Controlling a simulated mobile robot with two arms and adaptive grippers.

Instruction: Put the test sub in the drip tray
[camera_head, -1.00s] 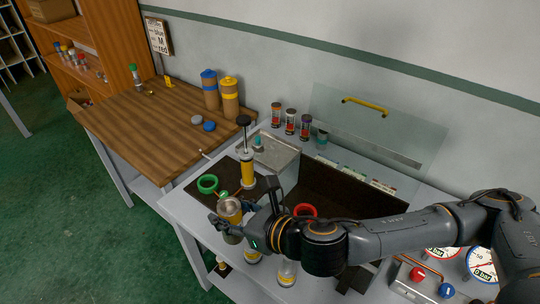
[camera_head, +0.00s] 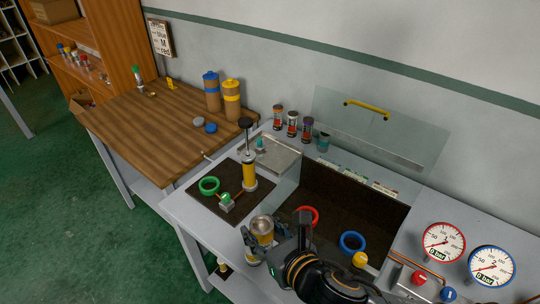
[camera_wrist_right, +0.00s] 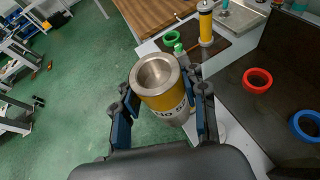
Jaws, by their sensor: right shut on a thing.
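The thing in my right gripper (camera_head: 262,243) is a hollow steel cylinder with a yellow band, which I take for the test sub (camera_head: 262,226). In the right wrist view the test sub (camera_wrist_right: 160,85) stands between the two fingers of my right gripper (camera_wrist_right: 163,120), its open end facing the camera. It is above the front edge of the grey bench. A shallow grey metal tray (camera_head: 285,156), perhaps the drip tray, is at the back of the bench, beyond the hand pump. My left gripper is not in view.
A hand pump (camera_head: 249,172), a green ring (camera_head: 209,185) and a green-topped fitting are on or beside a dark mat (camera_head: 240,208). A dark recess (camera_head: 350,205) holds a red ring (camera_head: 308,215) and a blue ring (camera_head: 352,242). A clear shield (camera_head: 380,125) stands behind.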

